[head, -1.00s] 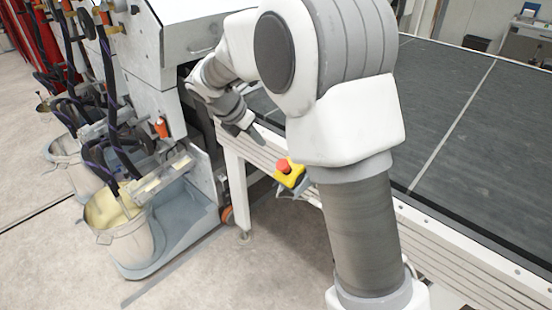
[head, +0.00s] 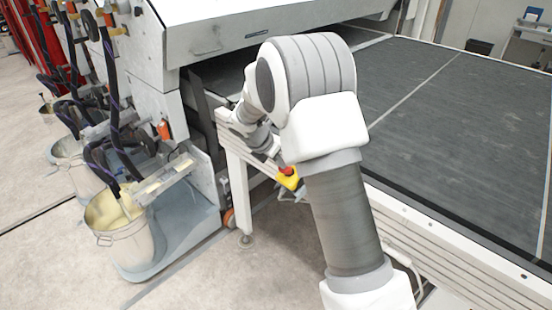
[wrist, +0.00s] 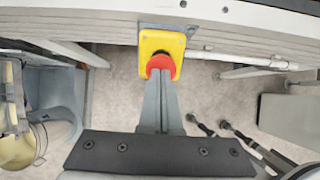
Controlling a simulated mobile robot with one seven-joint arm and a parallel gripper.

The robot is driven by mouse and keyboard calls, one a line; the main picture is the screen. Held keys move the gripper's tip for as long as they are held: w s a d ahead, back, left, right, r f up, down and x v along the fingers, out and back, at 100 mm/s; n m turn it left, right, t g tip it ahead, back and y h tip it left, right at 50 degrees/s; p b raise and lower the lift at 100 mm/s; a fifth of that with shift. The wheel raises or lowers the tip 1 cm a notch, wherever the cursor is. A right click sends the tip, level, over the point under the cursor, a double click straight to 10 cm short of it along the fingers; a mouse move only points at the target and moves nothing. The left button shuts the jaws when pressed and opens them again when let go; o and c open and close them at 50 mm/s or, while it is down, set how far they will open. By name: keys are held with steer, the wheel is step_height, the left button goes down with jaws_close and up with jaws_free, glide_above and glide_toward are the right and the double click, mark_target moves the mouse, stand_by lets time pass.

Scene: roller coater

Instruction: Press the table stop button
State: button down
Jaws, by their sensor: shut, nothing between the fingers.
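The stop button is a red mushroom knob (wrist: 159,64) on a yellow box (wrist: 161,42), fixed to the side of the table frame. In the head view the red knob (head: 287,171) and yellow box (head: 289,183) show just left of my arm. My gripper (wrist: 160,78) is shut and empty, its fingers pointing at the knob. In the wrist view the fingertips overlap the knob's lower edge; I cannot tell whether they touch it. In the head view my wrist is up and left of the button, and the fingertips are not clearly visible.
The dark conveyor table (head: 440,95) fills the right, with a white side rail (head: 440,235). A white table leg (head: 238,190) stands left of the button. The coater machine (head: 215,40), hoses and a bucket (head: 125,235) are at left.

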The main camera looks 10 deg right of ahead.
stand_by(0.3)
steer(key=shift+x, duration=0.85)
steer(key=shift+s+d+f, duration=0.1)
steer(key=shift+s+f, duration=0.05)
steer(key=shift+f, duration=0.05)
steer(key=shift+r, duration=0.3)
steer(key=p+v, duration=0.3)
steer(key=v, duration=1.1)
steer(key=shift+a, duration=0.25)
steer(key=shift+r, duration=0.25)
